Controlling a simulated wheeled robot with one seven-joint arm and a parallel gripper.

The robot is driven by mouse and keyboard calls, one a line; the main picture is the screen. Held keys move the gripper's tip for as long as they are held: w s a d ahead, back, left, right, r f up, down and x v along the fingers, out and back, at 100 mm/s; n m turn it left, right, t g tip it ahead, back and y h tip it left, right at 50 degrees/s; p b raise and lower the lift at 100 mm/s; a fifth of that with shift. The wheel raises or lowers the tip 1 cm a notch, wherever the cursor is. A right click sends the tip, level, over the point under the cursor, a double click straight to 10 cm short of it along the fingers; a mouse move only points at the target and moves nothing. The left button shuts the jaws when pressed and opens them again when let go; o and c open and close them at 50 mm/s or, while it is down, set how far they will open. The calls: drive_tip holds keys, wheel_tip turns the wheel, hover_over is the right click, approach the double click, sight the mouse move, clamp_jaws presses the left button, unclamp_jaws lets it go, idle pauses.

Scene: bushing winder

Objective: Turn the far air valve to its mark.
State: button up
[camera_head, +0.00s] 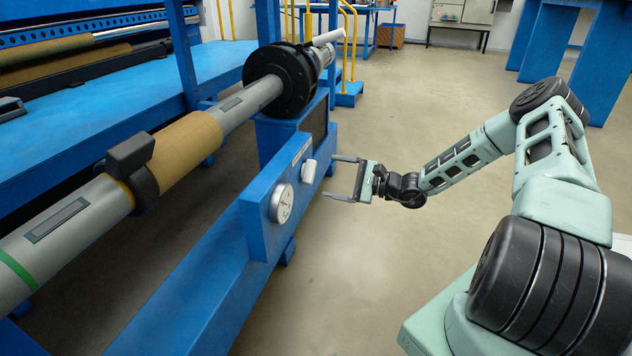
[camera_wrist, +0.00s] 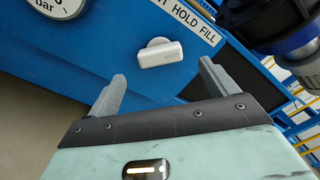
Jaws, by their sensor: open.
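One white valve handle (camera_head: 309,171) sticks out of the blue panel face beyond the round gauge; I see no second valve. In the wrist view the handle (camera_wrist: 161,54) is a rounded white bar, lying nearly level and rising slightly to the right. A white label (camera_wrist: 187,22) above it reads "HOLD" and "FILL", with its first word cut off. My gripper (camera_head: 331,177) is open and empty, facing the panel, a short gap away from the handle. In the wrist view the handle shows beyond and between the fingertips (camera_wrist: 162,72), apart from both.
A round gauge (camera_head: 281,203) marked "bar" sits on the same panel, nearer than the handle. A long grey shaft with a brown wrapped section (camera_head: 188,148) runs behind the panel to a black chuck (camera_head: 283,82). The floor (camera_head: 400,260) under my arm is clear.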

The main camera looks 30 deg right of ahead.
sight(314, 174)
drive_tip(key=b+x, duration=0.2)
drive_tip(key=x, duration=0.2)
drive_tip(key=shift+w+a+f, duration=0.2)
drive_tip(key=shift+a, duration=0.05)
drive_tip(key=shift+w+a+r, duration=0.2)
drive_tip(key=shift+w+a, duration=0.25)
drive_tip(key=shift+w, duration=0.15)
drive_tip(key=c, duration=1)
